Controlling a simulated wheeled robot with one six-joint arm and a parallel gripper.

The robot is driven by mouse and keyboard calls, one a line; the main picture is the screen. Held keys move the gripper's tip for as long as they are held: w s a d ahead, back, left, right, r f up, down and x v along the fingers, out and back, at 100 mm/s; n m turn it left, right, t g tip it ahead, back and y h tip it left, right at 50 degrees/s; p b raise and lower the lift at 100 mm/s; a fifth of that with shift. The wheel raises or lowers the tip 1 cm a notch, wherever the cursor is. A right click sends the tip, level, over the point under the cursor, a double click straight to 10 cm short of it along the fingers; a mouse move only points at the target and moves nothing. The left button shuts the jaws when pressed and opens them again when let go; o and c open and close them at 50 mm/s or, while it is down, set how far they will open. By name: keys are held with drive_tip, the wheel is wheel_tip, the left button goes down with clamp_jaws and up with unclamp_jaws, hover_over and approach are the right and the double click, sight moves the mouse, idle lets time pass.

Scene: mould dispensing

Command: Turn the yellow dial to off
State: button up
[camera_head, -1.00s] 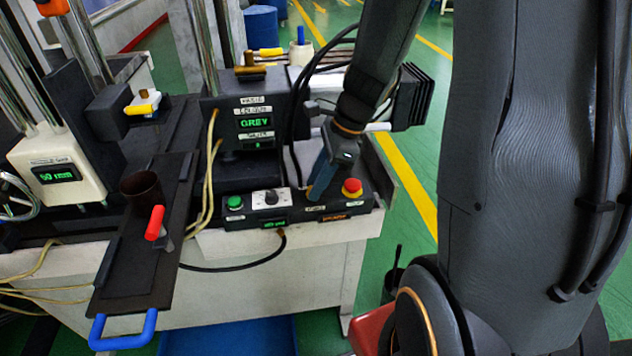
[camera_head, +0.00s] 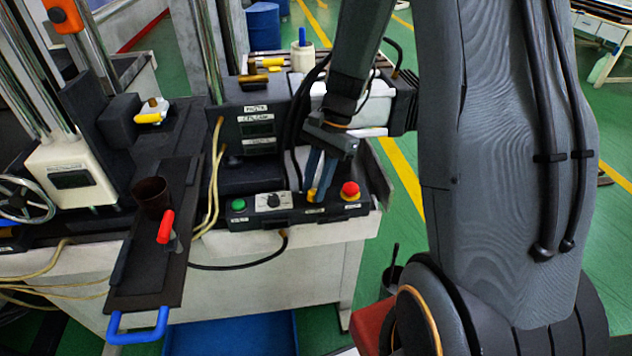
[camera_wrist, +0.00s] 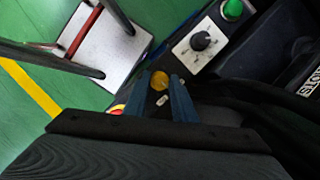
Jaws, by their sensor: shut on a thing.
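The yellow dial (camera_wrist: 160,80) sits on the black control box (camera_head: 243,222). It lies between the blue fingertips of my gripper (camera_wrist: 160,84) in the wrist view. In the head view my gripper (camera_head: 319,190) points down at the dial (camera_head: 311,195), and the fingers partly hide it. My gripper is shut on the dial. The display screens on the machine (camera_head: 257,130) and on the white unit (camera_head: 70,180) are dark.
On the control box are a green button (camera_head: 238,204), a black knob on a white plate (camera_head: 273,200) and a red mushroom button (camera_head: 350,189). A tray with a blue handle (camera_head: 137,327) and red lever (camera_head: 165,227) stands left. Black cables hang beside my gripper.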

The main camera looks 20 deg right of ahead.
drive_tip(key=n+g, duration=0.1)
drive_tip(key=n, duration=0.2)
drive_tip(key=n+h+p, duration=0.1)
drive_tip(key=n, duration=0.1)
drive_tip(key=shift+w+a+n+g, duration=0.15)
drive_tip(key=shift+n+g, duration=0.25)
idle(0.4)
drive_tip(key=o, duration=1.1)
drive_tip(key=shift+c, duration=0.2)
drive_tip(key=shift+h, duration=0.3)
drive_tip(key=b+v, duration=0.1)
drive_tip(key=v, duration=0.7)
drive_tip(key=shift+b, duration=0.35)
